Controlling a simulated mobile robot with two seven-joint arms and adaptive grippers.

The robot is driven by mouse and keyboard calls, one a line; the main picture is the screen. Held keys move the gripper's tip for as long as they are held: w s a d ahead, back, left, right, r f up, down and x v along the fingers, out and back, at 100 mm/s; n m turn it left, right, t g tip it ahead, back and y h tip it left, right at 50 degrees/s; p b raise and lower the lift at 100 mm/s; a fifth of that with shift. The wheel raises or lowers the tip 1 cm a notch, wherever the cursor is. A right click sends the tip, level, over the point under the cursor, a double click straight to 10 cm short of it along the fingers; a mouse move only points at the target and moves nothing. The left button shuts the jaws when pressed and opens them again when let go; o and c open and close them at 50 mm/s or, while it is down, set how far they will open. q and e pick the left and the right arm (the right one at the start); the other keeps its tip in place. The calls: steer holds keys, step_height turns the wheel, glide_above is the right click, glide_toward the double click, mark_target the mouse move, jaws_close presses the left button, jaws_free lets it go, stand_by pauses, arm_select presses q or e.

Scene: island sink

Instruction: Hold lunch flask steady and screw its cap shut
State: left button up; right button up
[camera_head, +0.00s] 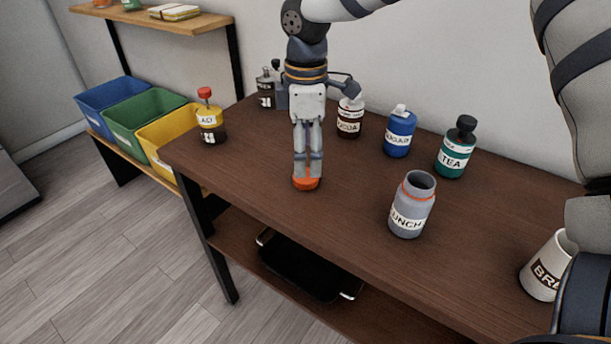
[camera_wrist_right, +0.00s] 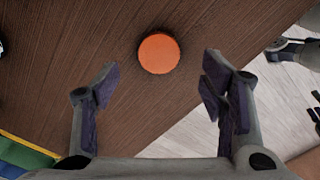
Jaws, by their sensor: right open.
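The grey lunch flask (camera_head: 409,207) stands upright and open on the dark wooden table, with an orange ring below its mouth and a LUNCH label. The orange cap (camera_head: 306,184) lies on the table to the left of the flask, apart from it. My right gripper (camera_head: 308,172) points down over the cap and partly hides it in the head view. In the right wrist view the round cap (camera_wrist_right: 159,53) shows whole, beyond the spread fingers of the right gripper (camera_wrist_right: 158,88). The right gripper is open and empty. My left gripper is not in view.
A cocoa jar (camera_head: 349,121), blue bottle (camera_head: 399,134) and green tea bottle (camera_head: 456,150) stand behind the flask. Bare tabletop lies between cap and flask.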

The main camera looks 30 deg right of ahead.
mark_target(306, 178)
step_height(306, 178, down, 5)
steer(key=shift+w, duration=0.1)
stand_by(0.3)
steer(key=c, duration=0.8)
